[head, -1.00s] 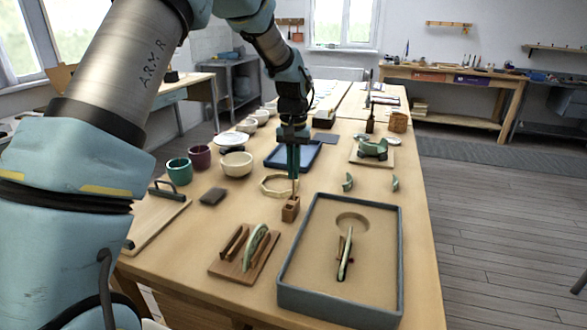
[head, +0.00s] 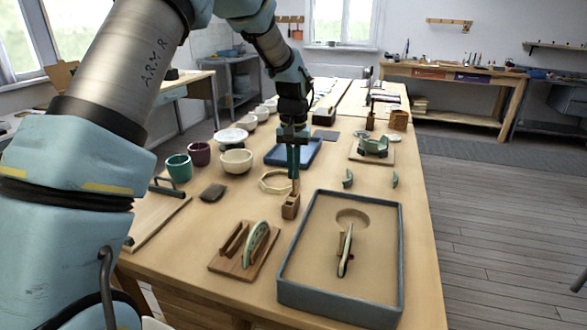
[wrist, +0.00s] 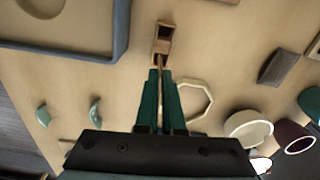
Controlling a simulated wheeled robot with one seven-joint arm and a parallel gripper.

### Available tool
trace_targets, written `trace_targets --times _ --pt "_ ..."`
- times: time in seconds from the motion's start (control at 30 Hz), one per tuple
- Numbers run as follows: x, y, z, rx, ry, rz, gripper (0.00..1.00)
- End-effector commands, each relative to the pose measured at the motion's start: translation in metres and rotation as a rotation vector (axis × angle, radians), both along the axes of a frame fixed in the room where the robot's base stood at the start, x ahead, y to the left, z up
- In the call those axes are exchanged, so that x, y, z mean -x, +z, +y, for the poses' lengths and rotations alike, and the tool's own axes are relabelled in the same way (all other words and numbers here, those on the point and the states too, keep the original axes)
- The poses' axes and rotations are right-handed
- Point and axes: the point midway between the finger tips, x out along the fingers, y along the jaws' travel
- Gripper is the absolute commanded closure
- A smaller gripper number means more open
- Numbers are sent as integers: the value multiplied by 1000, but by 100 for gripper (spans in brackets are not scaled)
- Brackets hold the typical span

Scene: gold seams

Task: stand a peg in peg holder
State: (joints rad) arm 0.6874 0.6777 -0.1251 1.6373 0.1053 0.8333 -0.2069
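The peg holder (head: 290,206) is a small brown wooden block with square openings on top. It stands on the table left of the grey-rimmed tray, and shows in the wrist view (wrist: 163,40) just beyond my fingertips. My gripper (head: 294,174) points straight down above it, its green fingers (wrist: 161,73) nearly together on a thin brown peg (head: 295,184). The peg looks upright, its lower end at the top of the holder. I cannot tell how deep it sits in an opening; the fingers hide most of it.
The grey-rimmed tray (head: 400,258) stands close on the right, with a green-white shard propped in it. A wooden rack (head: 229,264) with another shard is at the front left. An octagonal ring (head: 268,184) lies just behind the holder. Cups and bowls stand at the back left.

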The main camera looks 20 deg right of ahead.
Motion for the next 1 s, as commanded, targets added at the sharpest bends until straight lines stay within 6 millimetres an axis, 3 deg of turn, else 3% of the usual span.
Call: trace_targets --times 1.0 --pt "0 -10 0 0 0 0 100"
